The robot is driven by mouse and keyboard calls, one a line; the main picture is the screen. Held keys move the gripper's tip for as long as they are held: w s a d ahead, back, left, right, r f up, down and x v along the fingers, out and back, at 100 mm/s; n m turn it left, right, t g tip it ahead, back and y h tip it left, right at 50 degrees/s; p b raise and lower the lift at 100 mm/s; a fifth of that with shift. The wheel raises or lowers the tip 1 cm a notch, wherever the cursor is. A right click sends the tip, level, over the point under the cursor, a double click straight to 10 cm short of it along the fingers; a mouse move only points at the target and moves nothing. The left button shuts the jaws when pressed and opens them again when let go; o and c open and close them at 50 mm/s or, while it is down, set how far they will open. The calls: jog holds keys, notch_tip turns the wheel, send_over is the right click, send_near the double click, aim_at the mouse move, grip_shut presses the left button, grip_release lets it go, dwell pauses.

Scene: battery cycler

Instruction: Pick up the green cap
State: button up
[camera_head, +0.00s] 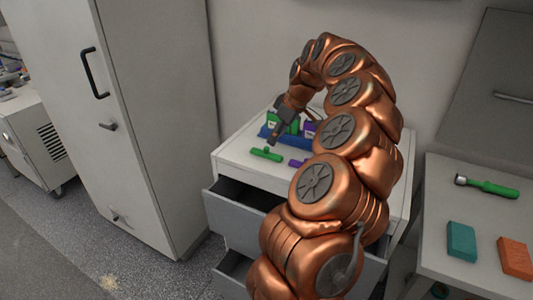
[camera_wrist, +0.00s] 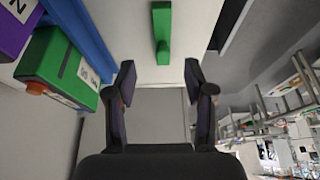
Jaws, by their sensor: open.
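The green cap (camera_head: 266,154) is a small T-shaped piece lying on the white top of the drawer cabinet (camera_head: 240,160), near its front left edge. In the wrist view the green cap (camera_wrist: 162,28) is at the top centre, beyond the fingertips and roughly in line with the gap between them. My gripper (camera_head: 273,138) is above the cabinet top, just behind and above the cap in the head view. In the wrist view my gripper (camera_wrist: 159,82) is open with nothing between its fingers.
A blue holder (camera_wrist: 85,30) carries a green block (camera_wrist: 62,68) and a purple block (camera_wrist: 14,32), close left of my gripper in the wrist view. A purple piece (camera_head: 298,162) lies right of the cap. An open drawer (camera_head: 240,194) juts out below.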

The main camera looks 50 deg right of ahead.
aim_at(266, 152)
jog(key=shift+p+x, duration=1.5)
jog(key=shift+x, duration=2.1)
jog(key=shift+a, duration=0.2)
jog(key=c, duration=0.9)
jog(key=shift+c, duration=0.2)
jog(key=shift+r, duration=0.2)
